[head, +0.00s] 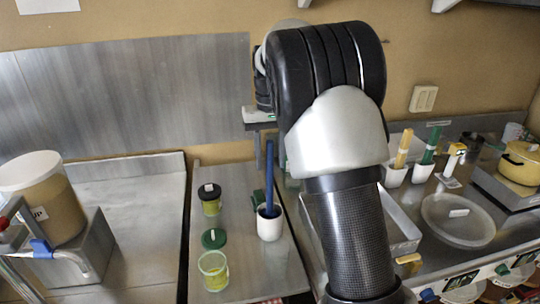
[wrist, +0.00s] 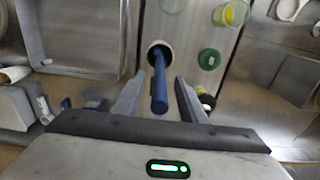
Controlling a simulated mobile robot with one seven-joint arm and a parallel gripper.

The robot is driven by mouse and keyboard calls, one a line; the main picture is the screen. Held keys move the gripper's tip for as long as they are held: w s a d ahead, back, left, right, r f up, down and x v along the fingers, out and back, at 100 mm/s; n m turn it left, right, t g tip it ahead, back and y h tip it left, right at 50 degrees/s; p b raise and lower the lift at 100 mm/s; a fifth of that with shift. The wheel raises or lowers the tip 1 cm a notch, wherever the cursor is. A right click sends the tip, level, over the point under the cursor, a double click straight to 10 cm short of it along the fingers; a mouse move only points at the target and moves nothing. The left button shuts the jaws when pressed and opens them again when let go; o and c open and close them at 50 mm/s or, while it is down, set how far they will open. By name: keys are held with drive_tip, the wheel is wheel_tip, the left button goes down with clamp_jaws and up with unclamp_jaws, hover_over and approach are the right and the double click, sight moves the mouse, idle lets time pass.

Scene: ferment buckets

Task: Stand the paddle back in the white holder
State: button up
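The blue paddle (head: 269,175) stands in the white holder (head: 270,226), leaning slightly, with its long handle pointing up. In the wrist view the paddle (wrist: 159,85) rises out of the holder's round mouth (wrist: 153,46) toward the camera. My gripper (wrist: 160,78) is open, with a finger on each side of the handle and visible gaps between. In the head view my arm hides most of the gripper, and its fingers do not show clearly. The paddle's lower end is hidden inside the holder.
Left of the holder are a dark-lidded jar (head: 210,198), a green lid (head: 214,238) and an open yellow-green jar (head: 213,270). A large bucket (head: 45,198) stands at far left. Right of my arm are a tray (head: 403,228), two white holders with paddles and a round lid (head: 457,220).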

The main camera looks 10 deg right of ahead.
wheel_tip(320, 180, up, 18)
drive_tip(key=p, duration=0.2)
drive_tip(key=shift+f+p, duration=0.25)
drive_tip(key=shift+p, duration=0.1)
drive_tip(key=shift+s, duration=0.1)
idle(0.4)
drive_tip(key=s+r+t, duration=0.2)
drive_tip(key=s+t, duration=0.1)
drive_tip(key=s, duration=1.1)
drive_tip(key=s+f+t, duration=0.1)
drive_tip(key=s+f, duration=0.4)
drive_tip(key=s, duration=0.3)
drive_tip(key=s+f+t, duration=0.1)
drive_tip(key=s+f, duration=0.5)
drive_tip(key=s, duration=0.2)
drive_tip(key=shift+s+t, duration=0.3)
